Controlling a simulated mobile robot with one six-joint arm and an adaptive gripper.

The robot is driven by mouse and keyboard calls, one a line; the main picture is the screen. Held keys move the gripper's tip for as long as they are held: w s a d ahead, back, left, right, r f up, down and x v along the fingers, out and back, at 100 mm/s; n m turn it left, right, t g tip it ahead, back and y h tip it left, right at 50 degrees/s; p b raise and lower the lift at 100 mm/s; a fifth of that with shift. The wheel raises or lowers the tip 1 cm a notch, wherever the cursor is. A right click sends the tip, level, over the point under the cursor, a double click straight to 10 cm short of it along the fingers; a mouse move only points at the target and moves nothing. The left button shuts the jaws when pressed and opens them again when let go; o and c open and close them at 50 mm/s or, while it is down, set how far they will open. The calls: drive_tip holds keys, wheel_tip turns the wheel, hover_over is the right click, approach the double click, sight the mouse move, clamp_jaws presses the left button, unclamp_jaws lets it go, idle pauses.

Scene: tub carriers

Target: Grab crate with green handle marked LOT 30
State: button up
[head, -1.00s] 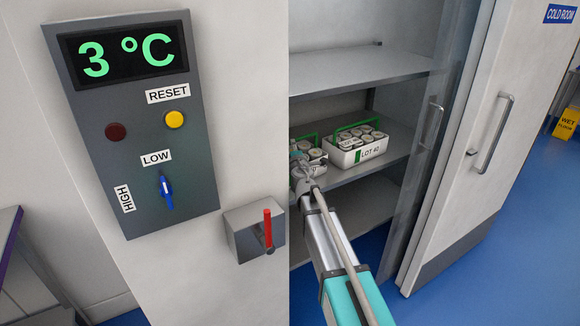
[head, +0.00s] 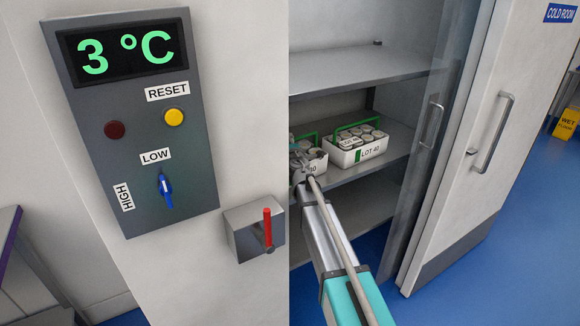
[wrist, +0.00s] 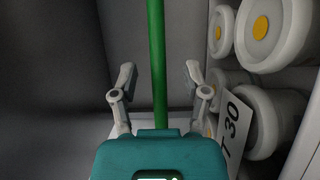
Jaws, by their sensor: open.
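The crate marked LOT 30 fills the right of the wrist view, with its label (wrist: 232,130) reading "T 30" and several pale jars inside. Its green handle (wrist: 157,60) runs upright through the middle of that view. My gripper (wrist: 161,85) is open, with one finger on each side of the handle in the picture. I cannot tell whether the handle lies at fingertip depth. In the head view a crate (head: 318,165) with a green handle is partly hidden by my arm, and only the end of its label shows.
A second white crate (head: 372,150) with a green handle, marked LOT 40, stands close by on the same shelf (head: 398,140). An upper shelf (head: 350,70) lies above. The cold room door (head: 470,150) is at right, and a control panel (head: 130,120) is at left.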

drive_tip(key=shift+w, duration=0.6)
clamp_jaws()
idle(0.3)
